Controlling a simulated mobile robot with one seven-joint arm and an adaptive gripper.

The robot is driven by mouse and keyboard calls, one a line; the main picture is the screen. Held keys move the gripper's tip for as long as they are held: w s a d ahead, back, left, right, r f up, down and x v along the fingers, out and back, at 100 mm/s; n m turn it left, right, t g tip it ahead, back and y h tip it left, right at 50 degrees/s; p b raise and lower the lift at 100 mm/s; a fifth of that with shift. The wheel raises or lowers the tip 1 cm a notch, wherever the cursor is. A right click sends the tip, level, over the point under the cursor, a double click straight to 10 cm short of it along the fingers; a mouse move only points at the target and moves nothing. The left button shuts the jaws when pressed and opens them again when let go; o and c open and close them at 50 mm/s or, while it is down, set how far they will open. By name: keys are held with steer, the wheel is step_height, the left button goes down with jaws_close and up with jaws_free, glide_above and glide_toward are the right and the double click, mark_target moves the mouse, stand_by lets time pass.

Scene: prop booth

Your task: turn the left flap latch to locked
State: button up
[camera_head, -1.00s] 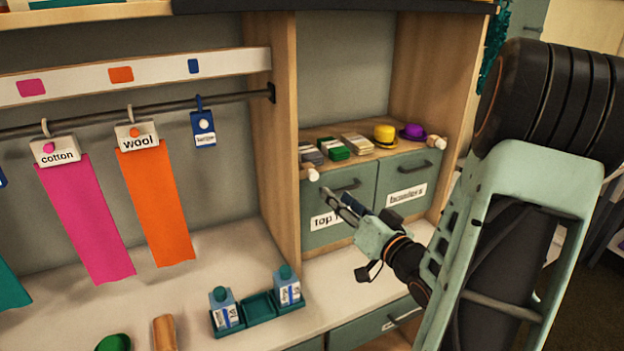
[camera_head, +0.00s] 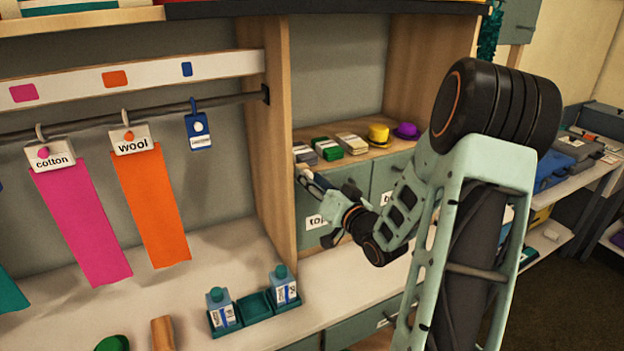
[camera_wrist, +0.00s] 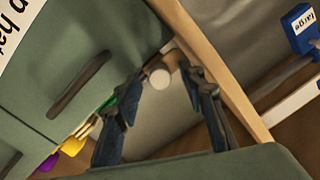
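The left flap (camera_head: 345,184) is a grey-green panel with a dark handle and a partly hidden "top" label. Its latch, a small peg with a pale round end (camera_wrist: 160,78), is at the flap's upper corner beside the wooden upright. My gripper (camera_head: 308,176) is at that corner in the head view and covers most of the latch. In the wrist view, my gripper (camera_wrist: 163,82) is open, with one blue-grey finger on each side of the pale end. Gaps seem to show between the fingers and the latch.
A wooden upright (camera_head: 266,140) stands close left of the latch. Folded cloths (camera_head: 326,148), a yellow hat (camera_head: 378,133) and a purple hat (camera_head: 407,130) sit on the shelf above the flaps. Bottles in a teal tray (camera_head: 255,303) stand on the counter. My arm covers much of the right flap.

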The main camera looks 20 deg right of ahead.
jaws_close()
steer(key=shift+f+n+b, duration=0.1)
steer(key=shift+n+b, duration=0.2)
steer(key=shift+b, duration=0.2)
steer(key=n+b, duration=0.8)
steer(key=b, duration=0.2)
steer(key=n+h+b, duration=0.1)
steer(key=n+b, duration=0.7)
steer(key=b, duration=0.2)
steer(key=shift+a+g+b, duration=0.15)
steer(key=shift+g+b, duration=0.15)
steer(key=shift+g, duration=0.1)
steer(key=shift+n, duration=0.4)
steer(key=shift+r, duration=0.2)
jaws_free()
